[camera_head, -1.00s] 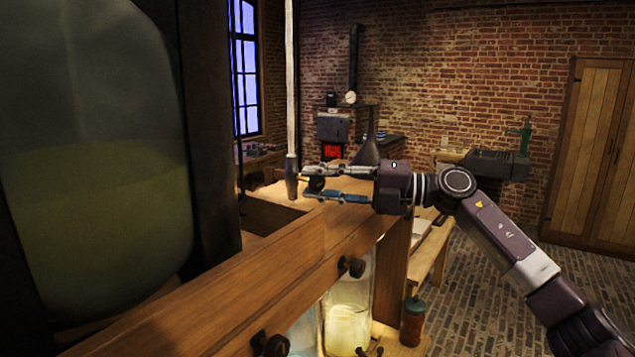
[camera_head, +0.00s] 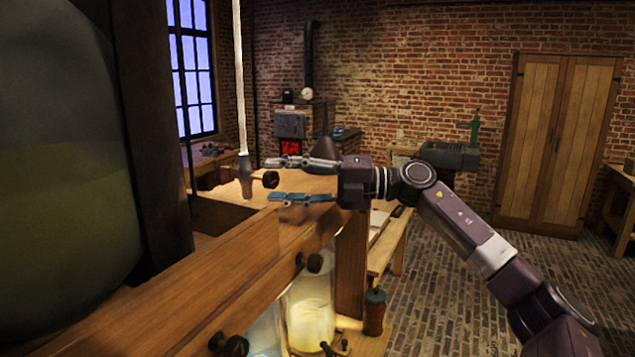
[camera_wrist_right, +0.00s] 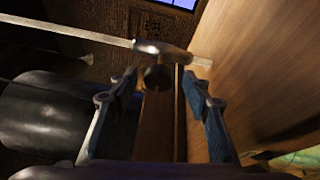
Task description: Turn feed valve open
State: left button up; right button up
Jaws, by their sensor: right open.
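My right gripper (camera_head: 268,180) is open, its two fingers pointing left, one above the other in the head view. A small dark round knob (camera_head: 270,180), possibly the feed valve, sits between the fingertips. In the right wrist view the knob (camera_wrist_right: 157,77) lies just beyond and between the open fingers (camera_wrist_right: 157,95), with a gap on each side. Two more dark knobs stick out of the wooden beam, one in the middle (camera_head: 315,262) and one lower left (camera_head: 230,345). No label shows which is the feed valve. My left gripper is not in view.
A large glass jar (camera_head: 55,200) and dark post (camera_head: 150,130) fill the left. A pale rod (camera_head: 240,75) hangs beside the fingertips. The wooden beam (camera_head: 200,285) runs below the gripper, with a glowing jar (camera_head: 310,310) under it. The brick floor at right is open.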

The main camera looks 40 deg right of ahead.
jog(key=v, duration=1)
dwell(0.8)
